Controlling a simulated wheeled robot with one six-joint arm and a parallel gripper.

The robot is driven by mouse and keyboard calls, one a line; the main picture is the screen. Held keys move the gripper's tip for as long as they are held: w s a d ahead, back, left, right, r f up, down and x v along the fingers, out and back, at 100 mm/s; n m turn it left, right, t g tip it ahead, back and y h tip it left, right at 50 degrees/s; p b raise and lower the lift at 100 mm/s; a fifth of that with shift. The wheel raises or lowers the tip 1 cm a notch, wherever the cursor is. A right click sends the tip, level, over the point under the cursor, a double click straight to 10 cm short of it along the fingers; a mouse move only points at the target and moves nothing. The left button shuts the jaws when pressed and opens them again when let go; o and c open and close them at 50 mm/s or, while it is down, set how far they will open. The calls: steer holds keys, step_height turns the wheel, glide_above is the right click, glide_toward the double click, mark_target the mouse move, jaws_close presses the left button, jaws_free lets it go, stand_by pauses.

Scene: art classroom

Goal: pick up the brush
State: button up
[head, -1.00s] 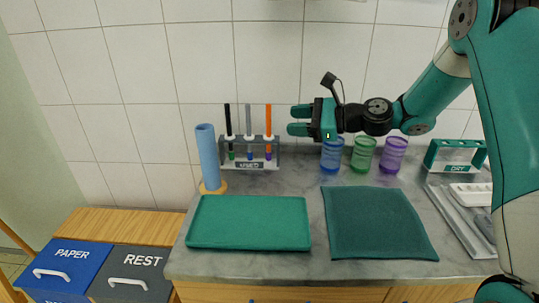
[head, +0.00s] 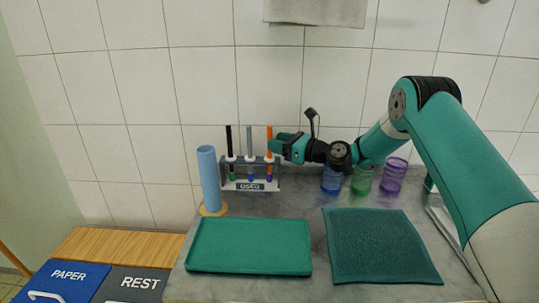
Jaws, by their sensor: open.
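Three brushes stand upright in a rack labelled USED (head: 226,183) at the back of the counter. One has a black handle (head: 229,140), one a grey handle (head: 249,144) and one an orange handle (head: 269,133). My gripper (head: 274,146) is open and level, pointing left, at the orange brush's handle just above the rack's top bar. I cannot tell whether the handle is between the fingers or touches them. The lower ends of the brushes show below the bar.
A blue paper roll (head: 209,179) stands left of the rack. Blue, green and purple cups (head: 393,178) stand right, partly behind my arm. A green tray (head: 249,247) and a dark green cloth (head: 380,245) lie in front. PAPER (head: 75,289) and REST bins are at lower left.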

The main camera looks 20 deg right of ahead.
steer(key=p+x, duration=0.1)
steer(key=x, duration=0.4)
steer(key=shift+w+a, duration=0.1)
steer(key=shift+w, duration=0.1)
steer(key=shift+c, duration=0.2)
jaws_close()
